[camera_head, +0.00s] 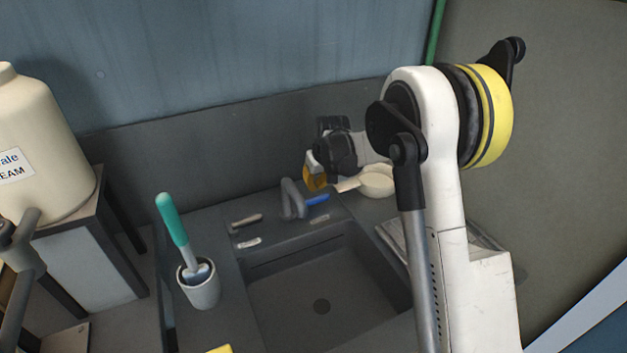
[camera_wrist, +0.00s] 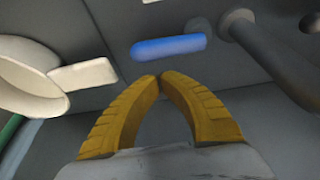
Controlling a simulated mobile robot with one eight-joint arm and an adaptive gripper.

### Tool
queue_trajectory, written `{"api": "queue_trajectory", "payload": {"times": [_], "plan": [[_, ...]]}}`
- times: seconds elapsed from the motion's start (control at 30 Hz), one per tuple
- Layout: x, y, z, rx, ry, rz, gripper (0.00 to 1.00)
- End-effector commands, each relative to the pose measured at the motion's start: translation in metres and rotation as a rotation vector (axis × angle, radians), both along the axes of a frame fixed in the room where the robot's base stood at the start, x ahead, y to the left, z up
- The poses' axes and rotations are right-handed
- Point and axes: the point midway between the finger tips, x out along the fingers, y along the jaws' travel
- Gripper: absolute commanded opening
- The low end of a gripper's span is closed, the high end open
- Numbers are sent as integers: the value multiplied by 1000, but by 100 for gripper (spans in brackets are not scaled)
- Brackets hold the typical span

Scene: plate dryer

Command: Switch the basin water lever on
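The dark basin (camera_head: 322,305) has a curved grey faucet (camera_head: 292,200) at its back edge. A short blue lever (camera_head: 317,200) sits just right of the faucet, and a pale beige lever (camera_head: 246,220) sits to its left. My gripper (camera_head: 314,186), with yellow fingers, is above and behind the blue lever. In the wrist view, my gripper's fingertips (camera_wrist: 160,77) meet with nothing between them. The blue lever (camera_wrist: 168,47) lies just beyond the tips, seemingly apart from them. The faucet pipe (camera_wrist: 265,55) is to its right.
A cream pan (camera_head: 379,181) lies right of the blue lever, its handle (camera_head: 347,184) reaching toward it. A cup (camera_head: 200,290) with a green-handled brush (camera_head: 172,220) stands left of the basin. A large cream container (camera_head: 40,150) is far left. The wall (camera_head: 210,150) rises behind.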

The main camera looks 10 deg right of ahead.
Motion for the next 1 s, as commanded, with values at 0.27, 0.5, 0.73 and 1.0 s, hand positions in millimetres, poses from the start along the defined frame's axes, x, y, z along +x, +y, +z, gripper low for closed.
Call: {"api": "queue_trajectory", "payload": {"times": [0.27,0.5,0.73,1.0], "plan": [[-12,-2,-2,0,0,0,0],[-12,-2,-2,0,0,0,0],[-13,-3,-2,0,0,-31,0],[-16,-5,-2,0,-1,-75,0]]}}
